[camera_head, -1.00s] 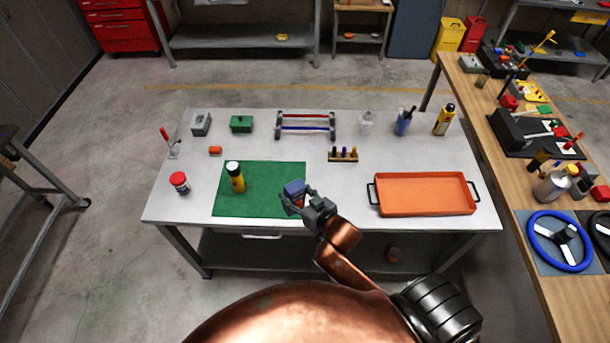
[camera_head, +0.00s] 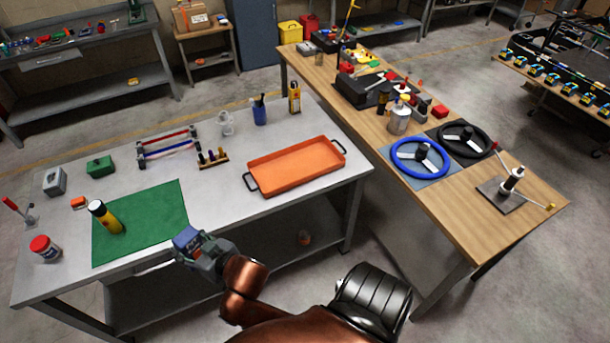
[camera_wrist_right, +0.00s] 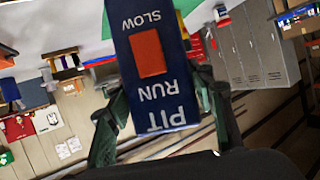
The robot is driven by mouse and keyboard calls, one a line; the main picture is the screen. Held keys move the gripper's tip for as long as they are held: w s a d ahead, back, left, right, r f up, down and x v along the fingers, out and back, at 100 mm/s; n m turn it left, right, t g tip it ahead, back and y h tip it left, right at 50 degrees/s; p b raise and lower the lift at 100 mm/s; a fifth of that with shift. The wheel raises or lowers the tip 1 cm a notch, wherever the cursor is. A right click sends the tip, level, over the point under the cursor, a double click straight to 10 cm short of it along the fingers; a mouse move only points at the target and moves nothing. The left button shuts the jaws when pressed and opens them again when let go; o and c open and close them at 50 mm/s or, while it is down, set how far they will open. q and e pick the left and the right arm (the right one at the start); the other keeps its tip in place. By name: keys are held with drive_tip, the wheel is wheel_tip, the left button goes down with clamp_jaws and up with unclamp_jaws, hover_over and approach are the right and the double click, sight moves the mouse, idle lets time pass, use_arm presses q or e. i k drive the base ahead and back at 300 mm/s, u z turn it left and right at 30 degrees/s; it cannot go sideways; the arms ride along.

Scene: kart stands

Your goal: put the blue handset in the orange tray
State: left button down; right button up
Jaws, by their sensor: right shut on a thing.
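The blue handset (camera_head: 187,239) is held by my right gripper (camera_head: 200,249) in the head view, near the front edge of the grey table, by the green mat's right corner. In the right wrist view the handset (camera_wrist_right: 155,70) shows an orange button and the words SLOW, RUN and PIT. The fingers of the right gripper (camera_wrist_right: 160,112) are closed on its two sides. The orange tray (camera_head: 296,166), with dark end handles, lies empty on the table's right part, to the right of and beyond the gripper. My left gripper is not in view.
A green mat (camera_head: 142,222) bears a yellow bottle (camera_head: 107,219). A small wooden rack (camera_head: 212,160) stands left of the tray. A blue container (camera_head: 259,112) and a yellow bottle (camera_head: 295,98) stand behind it. A wooden bench (camera_head: 440,205) with steering wheels adjoins on the right.

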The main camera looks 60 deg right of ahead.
sight(278, 174)
drive_tip(key=z, duration=0.35)
drive_tip(key=i, duration=0.75)
drive_tip(key=z, duration=0.5)
